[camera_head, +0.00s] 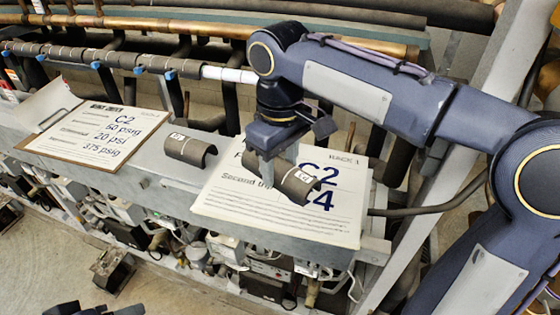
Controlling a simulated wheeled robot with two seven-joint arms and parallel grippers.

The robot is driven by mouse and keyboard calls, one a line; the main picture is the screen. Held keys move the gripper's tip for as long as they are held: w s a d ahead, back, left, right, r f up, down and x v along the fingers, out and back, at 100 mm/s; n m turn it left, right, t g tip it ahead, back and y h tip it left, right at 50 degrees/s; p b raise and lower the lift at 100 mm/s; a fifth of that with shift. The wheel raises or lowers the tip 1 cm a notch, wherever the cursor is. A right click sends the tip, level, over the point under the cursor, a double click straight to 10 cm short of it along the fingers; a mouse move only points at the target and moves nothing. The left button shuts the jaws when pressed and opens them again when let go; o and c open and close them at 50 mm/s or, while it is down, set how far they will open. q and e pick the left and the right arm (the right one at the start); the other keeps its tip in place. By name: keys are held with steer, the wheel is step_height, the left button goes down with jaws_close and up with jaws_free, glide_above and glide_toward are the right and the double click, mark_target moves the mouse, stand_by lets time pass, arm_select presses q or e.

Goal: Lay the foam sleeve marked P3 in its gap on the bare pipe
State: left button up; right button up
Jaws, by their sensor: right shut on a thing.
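My right gripper (277,165) is shut on a short dark foam sleeve (294,187). The sleeve has a small white tag that seems to read P3, and it is over the right-hand paper sheet. I cannot tell whether it touches the sheet. A second dark half-round sleeve (190,150) with a white tag lies on the grey ledge to the left. The pipe (230,75) shows a bare pale stretch to the right of its dark foam covering (120,59). My right arm hides the pipe further right. My left gripper does not show clearly.
A clipboard sheet (95,135) marked C2 lies on the left of the grey ledge (150,184). Another sheet (230,200) lies under the held sleeve. Blue clips (169,75) sit along the covered pipe. A copper pipe (180,25) runs behind. Valves and boxes crowd below the ledge.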

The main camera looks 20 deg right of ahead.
mark_target(280, 163)
steer(key=o, duration=0.9)
steer(key=shift+o, duration=0.2)
step_height(280, 163, up, 12)
steer(key=p, duration=0.1)
steer(key=shift+r, duration=0.15)
